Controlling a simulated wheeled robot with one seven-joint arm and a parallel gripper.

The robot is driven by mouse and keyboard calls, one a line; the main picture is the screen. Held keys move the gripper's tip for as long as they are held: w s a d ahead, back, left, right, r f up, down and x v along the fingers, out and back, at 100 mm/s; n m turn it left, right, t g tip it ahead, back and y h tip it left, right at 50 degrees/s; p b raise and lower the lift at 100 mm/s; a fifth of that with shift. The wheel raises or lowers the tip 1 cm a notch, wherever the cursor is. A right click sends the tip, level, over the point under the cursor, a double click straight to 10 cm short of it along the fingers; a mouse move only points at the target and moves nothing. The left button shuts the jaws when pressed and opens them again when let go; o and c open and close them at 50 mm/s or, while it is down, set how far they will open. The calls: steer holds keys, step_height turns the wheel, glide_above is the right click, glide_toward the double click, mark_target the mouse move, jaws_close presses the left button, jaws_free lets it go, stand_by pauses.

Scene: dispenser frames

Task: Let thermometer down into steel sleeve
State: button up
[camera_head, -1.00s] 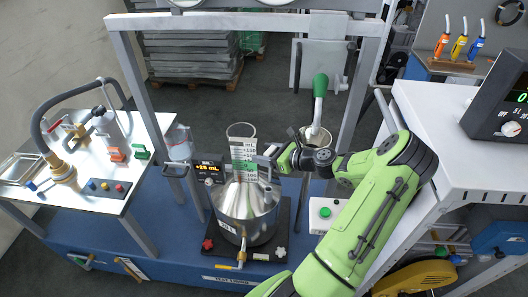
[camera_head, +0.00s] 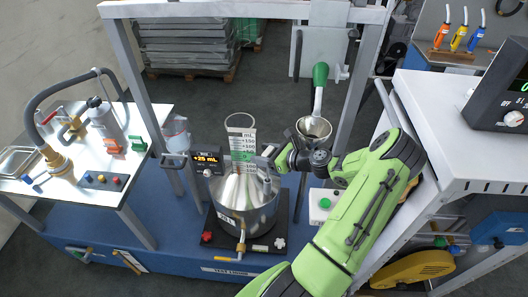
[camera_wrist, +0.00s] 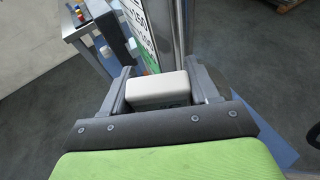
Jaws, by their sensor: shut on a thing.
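My gripper (camera_head: 264,161) is at the right of the steel vessel (camera_head: 240,213), a little above its rim. In the wrist view my gripper (camera_wrist: 159,76) is shut on a white block with faint print, which seems to be the thermometer's head (camera_wrist: 158,90). Any stem below it is hidden in the wrist view and too small to tell in the head view. A short thin tube, probably the steel sleeve (camera_head: 267,187), stands at the vessel's right side under my gripper. I cannot tell whether the thermometer touches it or has entered it.
A green and white mL scale (camera_head: 242,147) stands just left of my gripper, with a "+25 mL" display (camera_head: 207,160) further left. A white cabinet (camera_head: 455,125) bounds the right side; a bench with fittings (camera_head: 90,165) stands left.

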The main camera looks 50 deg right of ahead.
step_height(320, 180, down, 7)
steer(key=b, duration=0.3)
stand_by(0.7)
steer(key=o, duration=1.1)
steer(key=shift+o, duration=0.2)
steer(key=shift+s, duration=0.1)
steer(key=v, duration=1.5)
steer(key=shift+s+p, duration=0.3)
steer(key=shift+p, duration=0.1)
